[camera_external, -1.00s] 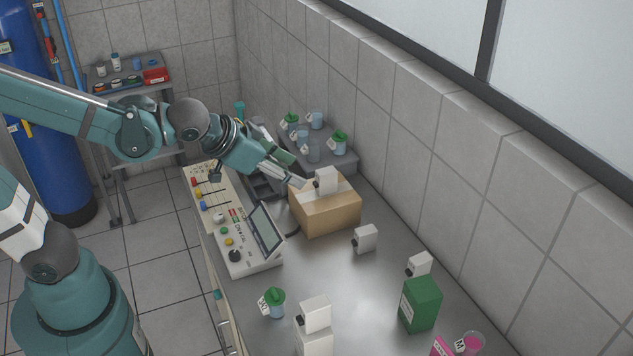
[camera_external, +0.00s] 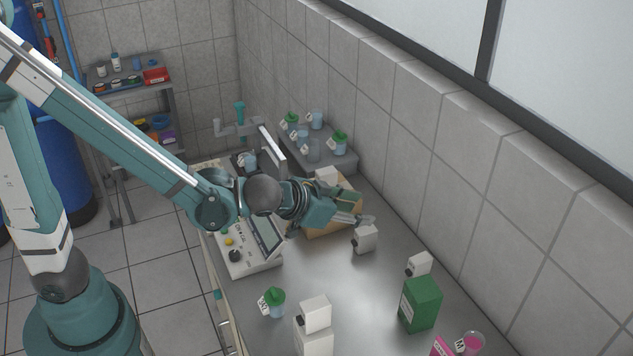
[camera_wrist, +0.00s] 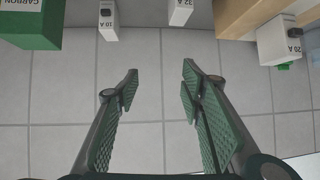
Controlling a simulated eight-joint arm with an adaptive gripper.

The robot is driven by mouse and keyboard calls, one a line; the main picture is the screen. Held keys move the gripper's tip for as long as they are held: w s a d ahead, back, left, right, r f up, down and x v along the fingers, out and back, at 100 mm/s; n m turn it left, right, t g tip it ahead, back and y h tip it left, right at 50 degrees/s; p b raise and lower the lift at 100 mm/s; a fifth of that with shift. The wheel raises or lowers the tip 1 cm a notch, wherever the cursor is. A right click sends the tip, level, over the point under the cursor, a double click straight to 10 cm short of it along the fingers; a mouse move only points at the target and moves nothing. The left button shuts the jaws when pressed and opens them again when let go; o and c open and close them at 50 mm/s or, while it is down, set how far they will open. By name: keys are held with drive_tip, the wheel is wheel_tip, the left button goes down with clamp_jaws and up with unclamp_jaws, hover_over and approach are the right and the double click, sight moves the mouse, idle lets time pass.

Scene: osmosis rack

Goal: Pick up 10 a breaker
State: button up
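The white 10 A breaker (camera_wrist: 108,22) is at the top of the wrist view, its label legible. In the external view it appears to be the white block (camera_external: 419,265) beside the green box. The white 32 A breaker (camera_wrist: 181,12) also shows in the wrist view; it appears to be the block on the bench (camera_external: 365,239) just below my gripper (camera_external: 368,219). The 20 A breaker (camera_wrist: 278,42) is on the cardboard box (camera_wrist: 238,18). In the wrist view my gripper (camera_wrist: 160,72) is open and empty, its fingers well apart and clear of the breakers.
The green box (camera_external: 420,305) is beside the 10 A breaker. A white block on a white box (camera_external: 314,341), a green-lidded beaker (camera_external: 274,302) and a pink beaker (camera_external: 472,343) occupy the front. A control panel (camera_external: 246,262) lines the left edge; the tiled wall (camera_external: 470,190) bounds the right.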

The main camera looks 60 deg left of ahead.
drive_tip(key=t+h+b, duration=0.1)
drive_tip(key=t+b, duration=0.1)
drive_tip(key=b, duration=0.4)
approach(411, 266)
drive_tip(key=x, duration=0.5)
drive_tip(key=shift+w+f, duration=0.15)
drive_tip(key=shift+w, duration=0.05)
drive_tip(key=shift+w, duration=0.1)
drive_tip(key=shift+x, duration=1.2)
drive_tip(key=shift+w, duration=0.1)
drive_tip(key=shift+b+x, duration=0.8)
drive_tip(key=shift+x, duration=1.75)
drive_tip(key=shift+d, duration=0.1)
drive_tip(key=shift+c, duration=0.5)
drive_tip(key=c, duration=0.9)
